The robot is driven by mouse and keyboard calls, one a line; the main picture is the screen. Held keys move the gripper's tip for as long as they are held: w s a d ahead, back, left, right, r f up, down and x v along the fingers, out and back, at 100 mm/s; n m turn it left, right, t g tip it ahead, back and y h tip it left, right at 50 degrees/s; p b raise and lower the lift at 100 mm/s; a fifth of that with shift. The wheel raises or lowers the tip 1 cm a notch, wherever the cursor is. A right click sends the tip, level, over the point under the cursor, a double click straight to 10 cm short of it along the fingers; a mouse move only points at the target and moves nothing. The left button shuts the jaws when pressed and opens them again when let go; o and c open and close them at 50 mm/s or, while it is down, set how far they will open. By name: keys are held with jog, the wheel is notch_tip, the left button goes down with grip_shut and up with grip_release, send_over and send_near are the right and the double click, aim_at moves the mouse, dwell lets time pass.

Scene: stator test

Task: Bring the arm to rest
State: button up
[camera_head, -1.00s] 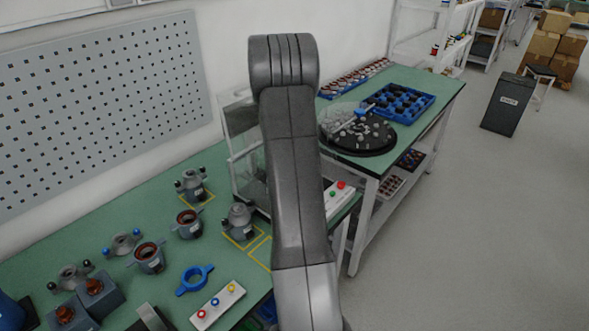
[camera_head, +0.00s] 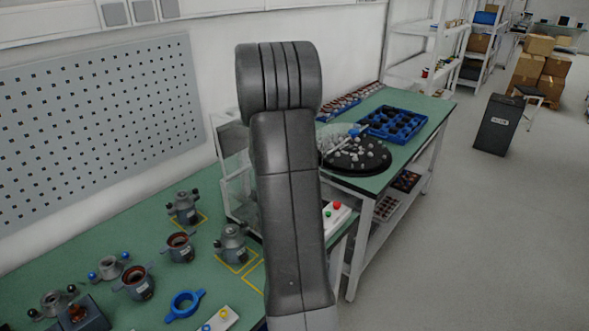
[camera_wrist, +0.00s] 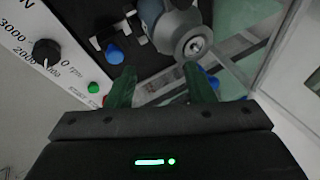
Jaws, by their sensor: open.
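My arm (camera_head: 290,200) stands upright in the middle of the head view, and my gripper is hidden behind it there. In the wrist view my gripper (camera_wrist: 162,88) shows two green fingertips set apart, with nothing between them. Beyond the fingertips is a grey cylindrical part (camera_wrist: 190,40) with a round metal end. A panel with a black knob (camera_wrist: 46,53) and a green button (camera_wrist: 93,88) is at the left of the wrist view. Blue knobs show near the fingers.
The green bench (camera_head: 150,235) holds several grey stator housings (camera_head: 182,246), a blue ring (camera_head: 184,304) and a button box. A second table carries a black round tray (camera_head: 370,160) and a blue crate (camera_head: 420,118). A dark bin (camera_head: 497,125) stands on open floor at right.

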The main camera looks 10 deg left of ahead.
jog(key=w+p, duration=0.2)
jog(key=w, duration=0.2)
jog(key=w+a+p, duration=0.1)
jog(key=w+p, duration=0.1)
jog(key=w, duration=0.2)
jog(key=w+f+p, duration=0.1)
jog(key=w+p, duration=0.1)
jog(key=w, duration=0.2)
jog(key=shift+w+a+f, duration=0.1)
jog(key=shift+w+a, duration=0.05)
jog(key=shift+w, duration=0.1)
jog(key=shift+p+x, duration=0.3)
jog(key=shift+x, duration=0.55)
jog(key=shift+s, duration=0.1)
